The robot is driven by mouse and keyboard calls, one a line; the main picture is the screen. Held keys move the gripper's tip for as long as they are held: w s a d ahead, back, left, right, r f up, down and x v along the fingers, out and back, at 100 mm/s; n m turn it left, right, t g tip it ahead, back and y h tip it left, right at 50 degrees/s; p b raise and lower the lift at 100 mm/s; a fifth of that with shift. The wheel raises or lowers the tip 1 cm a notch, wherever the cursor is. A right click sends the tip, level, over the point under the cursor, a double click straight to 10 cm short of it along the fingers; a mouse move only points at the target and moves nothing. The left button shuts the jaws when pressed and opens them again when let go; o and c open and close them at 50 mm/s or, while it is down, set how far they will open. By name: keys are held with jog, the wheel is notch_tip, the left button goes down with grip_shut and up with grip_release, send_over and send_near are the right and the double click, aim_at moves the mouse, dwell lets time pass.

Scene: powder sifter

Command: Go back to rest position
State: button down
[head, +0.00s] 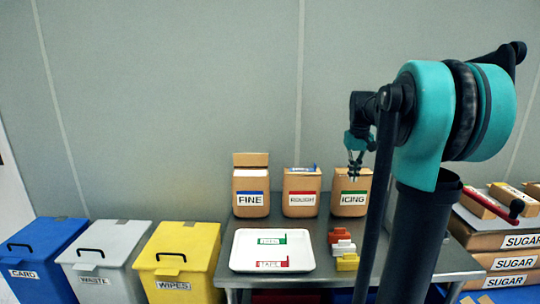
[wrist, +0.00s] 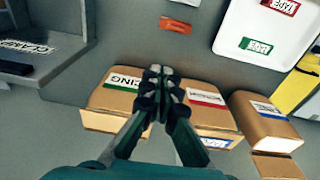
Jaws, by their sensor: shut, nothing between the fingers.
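My gripper (head: 354,172) hangs pointing down in the head view, in front of the upper part of the ICING box (head: 350,205). In the wrist view my gripper (wrist: 161,72) has its fingertips together with nothing between them. It overlaps the ICING box (wrist: 112,97) and ROUGH box (wrist: 222,117) in that view. My arm stands at the right of the head view, its elbow raised high and its forearm reaching left.
The metal table (head: 440,262) bears the FINE box (head: 251,205), ROUGH box (head: 301,203), a white tray (head: 243,248) and small orange, white and yellow blocks. Blue, grey and yellow bins (head: 190,246) stand left. SUGAR boxes (head: 505,262) are stacked right.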

jog(key=s+a+f+t, duration=0.1)
jog(key=s+a+f, duration=0.2)
jog(key=s+f, duration=0.5)
jog(key=s+a+f+t, duration=0.1)
jog(key=s+a+f, duration=0.2)
jog(key=s+f, duration=0.5)
jog(key=s+a+f+t, duration=0.1)
jog(key=s+a+f, duration=0.2)
jog(key=s+f, duration=0.5)
jog(key=shift+s+a+f, duration=0.25)
jog(key=shift+s+a, duration=0.05)
jog(key=shift+s, duration=0.05)
